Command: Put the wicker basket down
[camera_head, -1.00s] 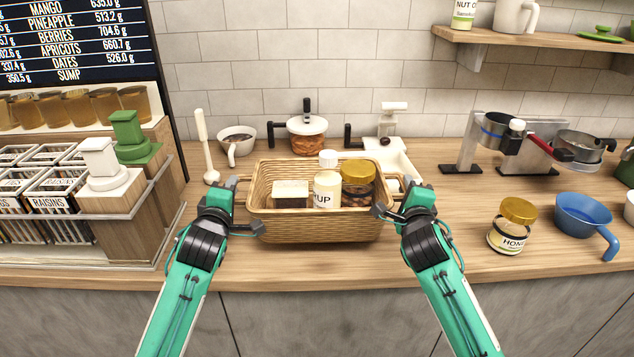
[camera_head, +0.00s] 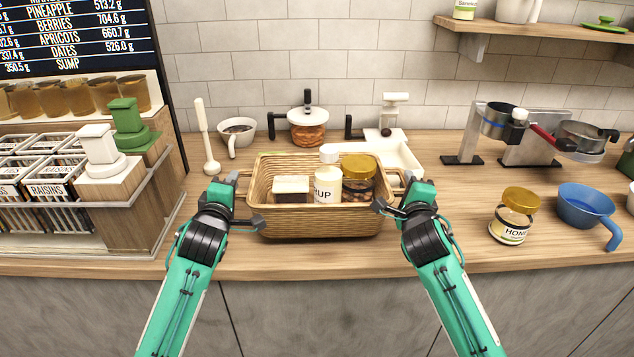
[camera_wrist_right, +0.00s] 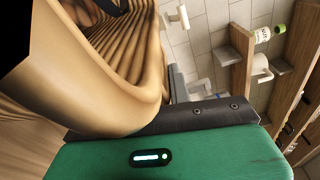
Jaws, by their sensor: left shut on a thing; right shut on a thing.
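The wicker basket (camera_head: 318,222) is upright at the front middle of the wooden counter in the head view. It holds a white-capped syrup bottle (camera_head: 328,184), a gold-lidded jar (camera_head: 358,180) and a small box with a pale top (camera_head: 291,188). My left gripper (camera_head: 248,202) is shut on the handle at the basket's left end. My right gripper (camera_head: 392,198) is shut on the handle at its right end. The basket's wicker rim (camera_wrist_right: 150,70) fills much of the right wrist view. Whether its underside touches the counter is hard to tell.
A honey jar (camera_head: 514,216) and a blue pan (camera_head: 586,213) stand to the right. A rack of packets (camera_head: 130,215) is at left. Counter is bare between basket and honey jar.

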